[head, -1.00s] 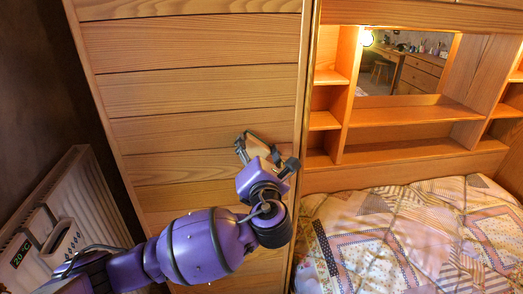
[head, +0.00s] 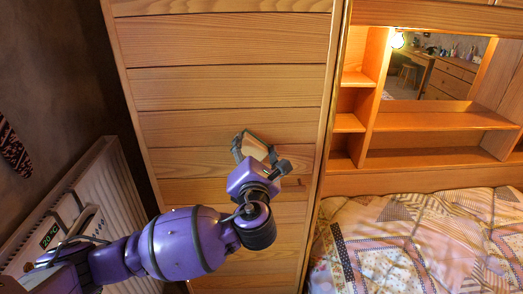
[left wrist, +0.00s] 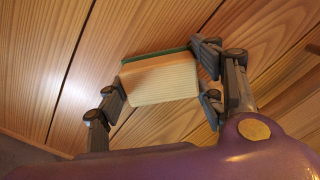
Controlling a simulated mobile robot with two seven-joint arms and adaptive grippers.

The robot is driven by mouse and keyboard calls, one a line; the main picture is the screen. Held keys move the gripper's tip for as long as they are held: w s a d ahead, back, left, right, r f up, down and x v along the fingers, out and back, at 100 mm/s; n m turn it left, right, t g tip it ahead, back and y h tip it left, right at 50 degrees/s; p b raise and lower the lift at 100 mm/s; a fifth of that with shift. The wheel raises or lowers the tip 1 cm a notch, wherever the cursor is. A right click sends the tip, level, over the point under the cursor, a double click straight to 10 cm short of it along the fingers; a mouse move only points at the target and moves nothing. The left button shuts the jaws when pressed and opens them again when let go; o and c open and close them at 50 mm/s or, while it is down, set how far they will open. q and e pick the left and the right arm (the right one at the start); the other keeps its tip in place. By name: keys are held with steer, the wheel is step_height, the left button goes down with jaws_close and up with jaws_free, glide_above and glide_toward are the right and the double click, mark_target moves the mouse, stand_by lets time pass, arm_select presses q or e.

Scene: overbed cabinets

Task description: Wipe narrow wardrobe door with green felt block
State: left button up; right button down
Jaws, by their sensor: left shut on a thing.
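The narrow wardrobe door (head: 229,90) is a tall face of horizontal wooden planks in the middle of the head view. My left gripper (head: 257,150) is in front of its lower middle part. In the left wrist view my left gripper (left wrist: 165,88) is shut on the felt block (left wrist: 160,82), a pale wooden block with a green layer on its far side. The green side faces the door planks (left wrist: 110,35). I cannot tell whether the felt touches the wood. My right gripper is not in view.
A white radiator (head: 85,200) with a thermostat display stands at the left. A bed with a patchwork quilt (head: 420,235) is at the right. Above it are wooden shelves (head: 440,120) with a mirror (head: 450,65).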

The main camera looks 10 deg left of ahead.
arm_select(q)
steer(key=shift+s+a, duration=0.15)
steer(key=shift+a, duration=0.4)
steer(key=shift+d, duration=0.1)
steer(key=shift+s+d, duration=0.2)
steer(key=shift+s, duration=0.4)
steer(key=shift+v, duration=2.4)
steer(key=shift+v, duration=1.5)
steer(key=shift+r, duration=0.1)
